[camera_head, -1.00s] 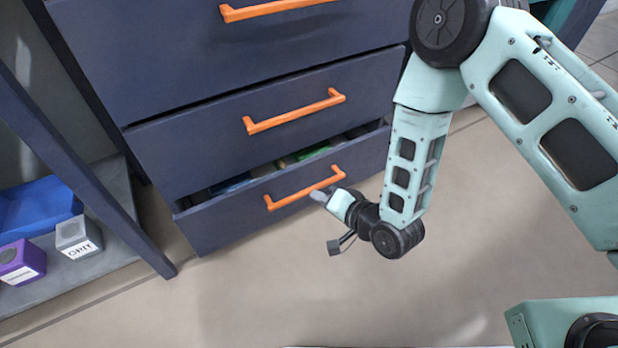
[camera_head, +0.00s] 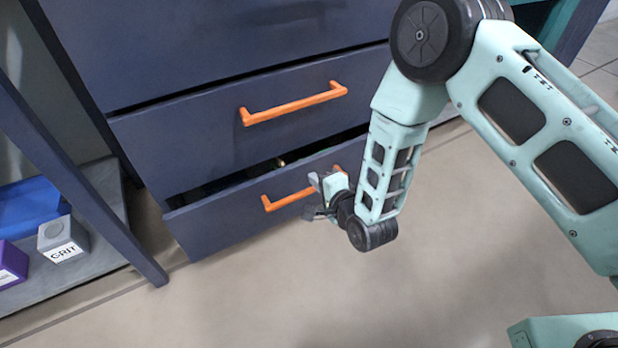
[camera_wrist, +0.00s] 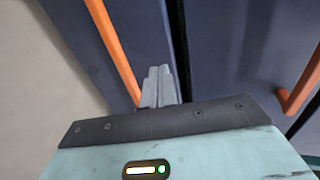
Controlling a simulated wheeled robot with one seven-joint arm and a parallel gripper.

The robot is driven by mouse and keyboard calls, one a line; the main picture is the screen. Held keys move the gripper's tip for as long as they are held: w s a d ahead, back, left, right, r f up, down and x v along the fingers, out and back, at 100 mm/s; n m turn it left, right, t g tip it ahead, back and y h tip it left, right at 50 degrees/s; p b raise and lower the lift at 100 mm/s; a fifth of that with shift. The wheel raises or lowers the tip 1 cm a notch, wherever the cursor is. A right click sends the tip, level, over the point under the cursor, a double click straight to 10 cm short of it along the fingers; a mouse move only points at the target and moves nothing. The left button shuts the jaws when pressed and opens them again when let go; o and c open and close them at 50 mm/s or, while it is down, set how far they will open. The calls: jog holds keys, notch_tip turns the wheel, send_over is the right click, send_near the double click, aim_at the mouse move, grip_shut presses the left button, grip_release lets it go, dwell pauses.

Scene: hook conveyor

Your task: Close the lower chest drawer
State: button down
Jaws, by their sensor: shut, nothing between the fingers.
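The lower chest drawer (camera_head: 215,232) is the bottom dark blue drawer, with an orange bar handle (camera_head: 288,201). It stands slightly out, with a dark gap along its top edge. My gripper (camera_head: 316,182) is at the right part of this handle and hides some of it. In the wrist view my gripper's fingers (camera_wrist: 159,85) are together, beside the orange handle (camera_wrist: 115,48) and over the drawer front. I cannot tell whether the fingers touch the front or the handle. Little of the drawer's inside shows through the gap.
The drawer above (camera_head: 190,150) is shut, with its own orange handle (camera_head: 292,104). At the left a shelf holds a blue bin (camera_head: 30,207), a grey box marked GRIT (camera_head: 62,240) and a purple box (camera_head: 10,262). The floor in front is clear.

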aim_at(300, 161)
jog(key=shift+w+a+b, duration=0.4)
jog(key=shift+w+a, duration=0.1)
jog(key=shift+w, duration=0.3)
jog(key=shift+w+a+b, duration=0.35)
jog(key=shift+w+a, duration=0.15)
jog(key=shift+w, duration=0.3)
jog(key=w+a, duration=0.1)
jog(key=w, duration=0.1)
jog(key=w+a, duration=0.1)
jog(key=shift+w+a, duration=0.1)
jog(key=shift+w, duration=0.25)
jog(key=shift+w+a+r, duration=0.15)
jog(key=shift+w+a, duration=0.05)
jog(key=shift+w, duration=0.05)
